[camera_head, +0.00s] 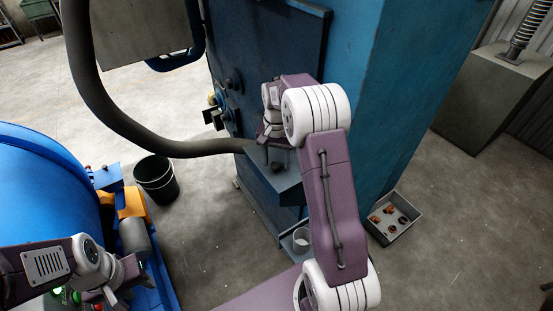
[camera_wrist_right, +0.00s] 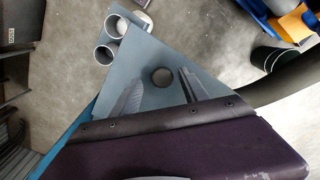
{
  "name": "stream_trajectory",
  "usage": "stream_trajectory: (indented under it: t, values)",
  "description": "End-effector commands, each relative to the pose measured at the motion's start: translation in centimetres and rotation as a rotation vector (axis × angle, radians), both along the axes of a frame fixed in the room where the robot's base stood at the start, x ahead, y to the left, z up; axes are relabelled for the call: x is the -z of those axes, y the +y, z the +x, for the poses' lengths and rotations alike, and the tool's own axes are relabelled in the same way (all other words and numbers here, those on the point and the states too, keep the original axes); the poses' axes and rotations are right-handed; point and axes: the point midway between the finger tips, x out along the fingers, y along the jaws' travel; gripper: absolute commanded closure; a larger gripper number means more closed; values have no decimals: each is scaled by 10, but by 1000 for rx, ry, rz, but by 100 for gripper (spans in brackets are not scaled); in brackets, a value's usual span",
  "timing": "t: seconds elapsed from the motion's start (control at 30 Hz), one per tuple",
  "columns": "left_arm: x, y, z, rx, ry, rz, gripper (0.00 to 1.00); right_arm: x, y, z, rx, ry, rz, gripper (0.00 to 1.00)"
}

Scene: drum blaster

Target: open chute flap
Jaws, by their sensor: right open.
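A blue-grey sloped panel (camera_head: 283,183), which looks like the chute flap, sticks out from the front of the tall blue cabinet (camera_head: 398,100). It also shows in the right wrist view (camera_wrist_right: 150,55), with a dark round knob or hole (camera_wrist_right: 162,76) on it. My right gripper (camera_head: 277,158) is open and empty above the panel. In the right wrist view its two fingers (camera_wrist_right: 161,88) lie on either side of the dark round spot, apart from it. My left gripper (camera_head: 118,288) is at the lower left by lit green and red buttons (camera_head: 66,294); its jaw opening is unclear.
A thick dark hose (camera_head: 120,125) curves to the cabinet front. Knobs and fittings (camera_head: 222,105) sit left of the panel. A black bucket (camera_head: 155,180) stands by a blue drum (camera_head: 40,180). A grey tray of parts (camera_head: 393,217) lies on the floor at right. Grey tubes (camera_wrist_right: 110,40) show beside the panel.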

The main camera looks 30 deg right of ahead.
Motion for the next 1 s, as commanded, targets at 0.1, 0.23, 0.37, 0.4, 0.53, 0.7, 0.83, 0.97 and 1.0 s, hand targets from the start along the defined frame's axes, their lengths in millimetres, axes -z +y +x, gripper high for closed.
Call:
stream_trajectory:
  t: [0.1, 0.23, 0.37, 0.4, 0.53, 0.7, 0.83, 0.97, 1.0]
  values:
    - [-4, 0, 0, 0, 0, 0, 64, 8, 0, 0, 0, 1, 1, 48]
    - [-4, 0, 0, 0, 0, 0, 64, 11, 0, 0, 0, 0, 0, 48]
    - [-4, 0, 0, 0, 0, 0, 64, 11, 0, 0, 0, -1, -1, 51]
    - [-4, 0, 0, 0, 0, 0, 64, 11, 0, 0, 0, -1, -1, 62]
    - [-4, 0, 0, 0, 0, 0, 64, 11, 0, 0, 0, 0, 0, 98]
    - [-4, 0, 0, 0, 0, 0, 64, 11, 0, 0, 0, -1, -1, 100]
    - [-4, 0, 0, 0, 0, 0, 64, 11, 0, 0, 0, -1, -1, 100]
    - [-4, 0, 0, 0, 0, 0, 64, 11, 0, 0, 0, -1, -1, 100]
    - [-4, 0, 0, 0, 0, 0, 64, 11, 0, 0, 0, -1, -1, 100]
